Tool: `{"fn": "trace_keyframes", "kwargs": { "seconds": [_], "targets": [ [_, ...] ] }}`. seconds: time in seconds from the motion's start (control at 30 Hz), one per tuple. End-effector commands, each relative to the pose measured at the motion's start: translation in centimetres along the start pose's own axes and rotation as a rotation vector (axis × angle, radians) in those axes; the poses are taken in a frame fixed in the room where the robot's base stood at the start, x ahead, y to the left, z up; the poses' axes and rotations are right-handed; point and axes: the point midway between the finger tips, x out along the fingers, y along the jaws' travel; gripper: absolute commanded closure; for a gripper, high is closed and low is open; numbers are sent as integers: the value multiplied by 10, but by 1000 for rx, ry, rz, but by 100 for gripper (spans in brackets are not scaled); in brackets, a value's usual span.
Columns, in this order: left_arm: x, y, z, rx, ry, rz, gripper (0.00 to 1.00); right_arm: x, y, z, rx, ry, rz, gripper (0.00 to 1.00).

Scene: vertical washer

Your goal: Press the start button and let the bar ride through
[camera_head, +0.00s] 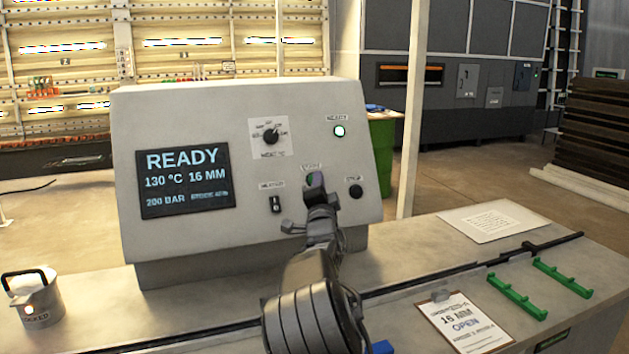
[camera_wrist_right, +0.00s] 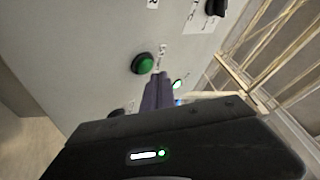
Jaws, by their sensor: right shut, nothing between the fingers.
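The grey control console (camera_head: 180,120) stands on the counter, its screen (camera_head: 187,180) reading READY, 130 °C, 16 MM and 200 BAR. The green start button (camera_wrist_right: 142,64) shows beside my fingertips in the wrist view; in the head view it is mostly hidden behind my right gripper (camera_head: 316,190). My right gripper is shut and empty, its fingers (camera_wrist_right: 158,88) pointing at the console face close to the button. I cannot tell whether they touch it. A long dark rail (camera_head: 410,282) runs along the counter; I cannot make out a separate bar on it. My left gripper is out of view.
A black stop button (camera_head: 355,191) sits right of the start button, with a lit lamp (camera_head: 340,131) above. Green racks (camera_head: 515,297), a clipboard (camera_head: 463,322) and a paper sheet (camera_head: 492,221) lie on the counter's right. A metal pot (camera_head: 36,298) stands at the left.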

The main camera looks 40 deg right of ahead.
Motion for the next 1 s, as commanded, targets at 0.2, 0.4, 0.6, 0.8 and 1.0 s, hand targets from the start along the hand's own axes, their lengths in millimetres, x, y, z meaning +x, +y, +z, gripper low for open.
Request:
{"fn": "trace_keyframes", "kwargs": {
  "seconds": [0.2, 0.4, 0.6, 0.8, 1.0],
  "targets": [
    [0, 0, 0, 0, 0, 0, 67, 0, 0, 0, 0, 0, 0, 100],
    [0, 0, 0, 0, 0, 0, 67, 0, 0, 0, 0, 0, 0, 100],
    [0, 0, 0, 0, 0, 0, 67, 0, 0, 0, 0, 0, 0, 100],
    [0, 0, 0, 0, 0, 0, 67, 0, 0, 0, 0, 0, 0, 100],
    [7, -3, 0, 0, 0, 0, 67, 3, 4, 2, 0, 1, 0, 100]
  ]
}}
